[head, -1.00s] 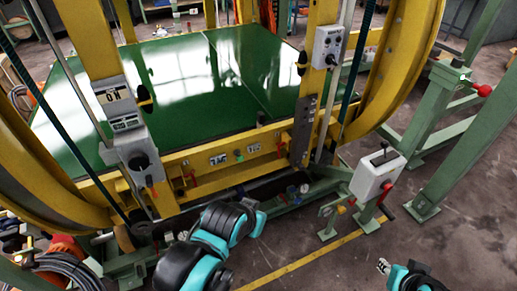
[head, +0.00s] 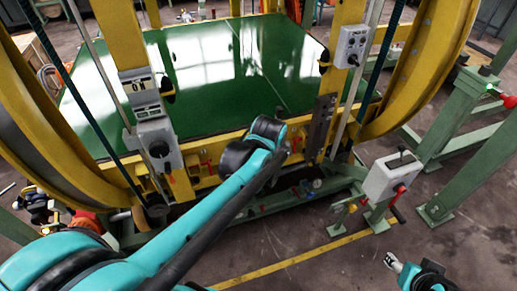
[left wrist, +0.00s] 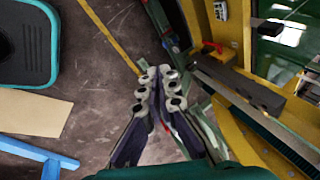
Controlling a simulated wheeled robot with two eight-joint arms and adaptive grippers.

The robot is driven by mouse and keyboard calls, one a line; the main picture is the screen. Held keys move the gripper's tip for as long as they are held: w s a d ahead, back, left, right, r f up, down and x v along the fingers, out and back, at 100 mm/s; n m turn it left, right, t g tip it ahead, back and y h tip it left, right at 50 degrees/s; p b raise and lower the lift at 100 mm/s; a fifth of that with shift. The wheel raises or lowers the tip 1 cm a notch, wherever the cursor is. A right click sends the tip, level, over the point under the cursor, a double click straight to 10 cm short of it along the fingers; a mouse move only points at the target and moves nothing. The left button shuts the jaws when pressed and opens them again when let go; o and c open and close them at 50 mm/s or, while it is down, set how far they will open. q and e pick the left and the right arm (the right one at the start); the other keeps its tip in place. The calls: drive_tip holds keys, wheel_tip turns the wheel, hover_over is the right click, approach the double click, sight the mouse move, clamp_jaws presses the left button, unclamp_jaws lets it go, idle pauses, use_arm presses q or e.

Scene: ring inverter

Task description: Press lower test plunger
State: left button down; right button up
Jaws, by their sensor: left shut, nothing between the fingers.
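I cannot tell for certain which part is the lower test plunger. The yellow frame's lower beam (head: 205,183) carries small red fittings, and my left arm hides part of it. A grey box with a round black part (head: 158,148) sits on the left post. My left arm reaches from the lower left to the beam's middle in the head view, where its fingertips are hidden. In the left wrist view my left gripper (left wrist: 160,88) is shut and empty, with the beam and green panel to its right. My right gripper (head: 393,263) is low at the right, small, its opening unclear.
A green panel (head: 200,75) fills the frame between large yellow rings (head: 425,75). A grey lever box (head: 390,178) on a green stand is right of the beam. A switch box (head: 350,46) is on the right post. Floor in front is mostly clear.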

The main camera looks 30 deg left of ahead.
use_arm(q)
drive_tip(key=w+a+f+m+g+y+p, duration=0.1)
drive_tip(key=w+a+f+m+g+p, duration=0.2)
drive_tip(key=w+a+f+m, duration=0.7)
drive_tip(key=w+a+m, duration=0.1)
drive_tip(key=w+m, duration=0.2)
drive_tip(key=m, duration=0.1)
drive_tip(key=shift+f+m+p, duration=0.3)
drive_tip(key=shift+f, duration=0.1)
use_arm(e)
wheel_tip(320, 180, up, 4)
drive_tip(key=shift+r, duration=0.1)
use_arm(q)
drive_tip(key=shift+a, duration=0.1)
drive_tip(key=w+a+f+b, duration=0.4)
drive_tip(key=a+f+b, duration=0.1)
drive_tip(key=f, duration=0.4)
drive_tip(key=shift+f, duration=0.35)
use_arm(e)
wheel_tip(320, 180, down, 5)
drive_tip(key=shift+f, duration=0.15)
